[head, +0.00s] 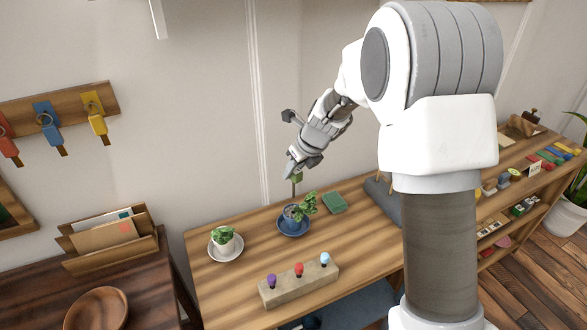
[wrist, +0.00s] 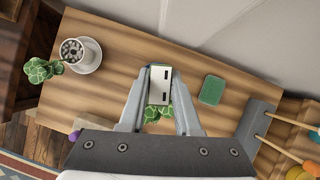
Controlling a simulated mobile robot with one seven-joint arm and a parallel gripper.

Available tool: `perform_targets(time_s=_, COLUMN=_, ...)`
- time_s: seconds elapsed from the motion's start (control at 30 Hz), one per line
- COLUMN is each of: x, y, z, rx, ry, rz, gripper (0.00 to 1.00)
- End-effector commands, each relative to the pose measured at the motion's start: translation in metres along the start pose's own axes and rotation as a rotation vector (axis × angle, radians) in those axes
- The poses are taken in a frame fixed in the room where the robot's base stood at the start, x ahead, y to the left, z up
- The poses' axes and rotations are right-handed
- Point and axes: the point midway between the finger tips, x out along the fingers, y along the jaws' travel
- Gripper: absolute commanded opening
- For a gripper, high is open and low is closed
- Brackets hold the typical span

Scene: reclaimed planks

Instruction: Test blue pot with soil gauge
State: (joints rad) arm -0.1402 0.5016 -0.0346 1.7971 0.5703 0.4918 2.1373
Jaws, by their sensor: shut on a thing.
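The blue pot (head: 291,226) stands on a blue saucer on the wooden table and holds a leafy green plant (head: 308,204). My gripper (head: 297,168) is above this pot, shut on the soil gauge (head: 297,178). The gauge's green head is between the fingers, and its thin probe points down toward the pot's soil. I cannot tell whether the tip is in the soil. In the wrist view the gauge (wrist: 159,85) shows a pale face with dark marks between my fingers.
A white pot (head: 225,245) with a plant stands on a white saucer to the left. A wooden block (head: 300,284) with purple, red and light-blue knobs lies in front. A green box (head: 334,203) and a grey stand (head: 381,200) are to the right. The wall is close behind.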

Motion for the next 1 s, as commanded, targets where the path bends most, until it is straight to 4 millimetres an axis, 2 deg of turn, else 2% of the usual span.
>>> perform_targets(time_s=0.43, x=-0.002, y=0.0, z=0.001, rx=0.001, ry=0.001, rz=0.001, gripper=0.0)
perform_targets(time_s=0.8, x=0.028, y=0.0, z=-0.015, rx=0.001, ry=0.002, rz=0.001, gripper=0.0)
perform_targets(time_s=1.0, x=0.032, y=0.0, z=-0.017, rx=0.0, ry=0.0, rz=0.0, gripper=0.0)
